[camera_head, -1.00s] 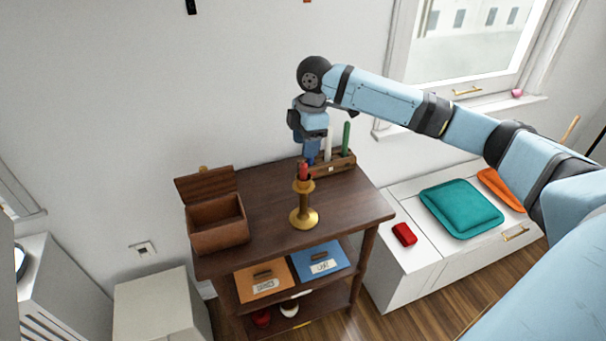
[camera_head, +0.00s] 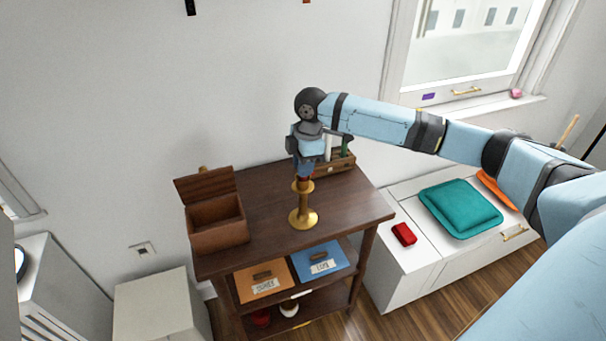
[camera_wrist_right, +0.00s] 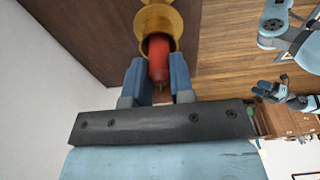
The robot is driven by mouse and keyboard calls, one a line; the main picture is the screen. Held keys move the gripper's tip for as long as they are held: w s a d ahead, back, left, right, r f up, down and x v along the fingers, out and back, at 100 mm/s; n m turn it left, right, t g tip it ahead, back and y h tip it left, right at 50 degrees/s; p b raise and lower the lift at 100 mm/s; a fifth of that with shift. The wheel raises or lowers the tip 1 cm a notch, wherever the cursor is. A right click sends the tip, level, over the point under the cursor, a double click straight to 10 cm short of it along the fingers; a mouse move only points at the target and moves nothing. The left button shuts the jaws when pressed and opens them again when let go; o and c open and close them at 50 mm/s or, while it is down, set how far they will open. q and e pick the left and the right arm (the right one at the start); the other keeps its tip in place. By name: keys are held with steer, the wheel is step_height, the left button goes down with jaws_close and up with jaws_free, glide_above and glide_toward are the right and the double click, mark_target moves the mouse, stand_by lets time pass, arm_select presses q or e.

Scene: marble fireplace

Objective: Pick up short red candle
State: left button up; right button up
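The short red candle (camera_wrist_right: 158,58) stands in a brass candle holder (camera_head: 303,213) on the dark wooden cabinet (camera_head: 343,205). My right gripper (camera_head: 304,176) points down over the holder and hides most of the candle in the head view. In the right wrist view its two blue fingers (camera_wrist_right: 158,75) stand on either side of the candle, with narrow gaps beside the wick end, so they look open around it. Contact is hard to tell. My left gripper is out of the head view; blue and dark parts of mine show small at the right wrist view's right edge.
An open brown box (camera_head: 218,222) stands left of the holder. A wooden rack (camera_head: 343,164) with upright candles is close behind my right gripper. A white bench with a teal cushion (camera_head: 461,208) and a red object (camera_head: 404,234) is to the right. The cabinet's front top is clear.

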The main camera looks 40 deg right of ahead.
jaws_close()
steer(key=shift+r, duration=0.15)
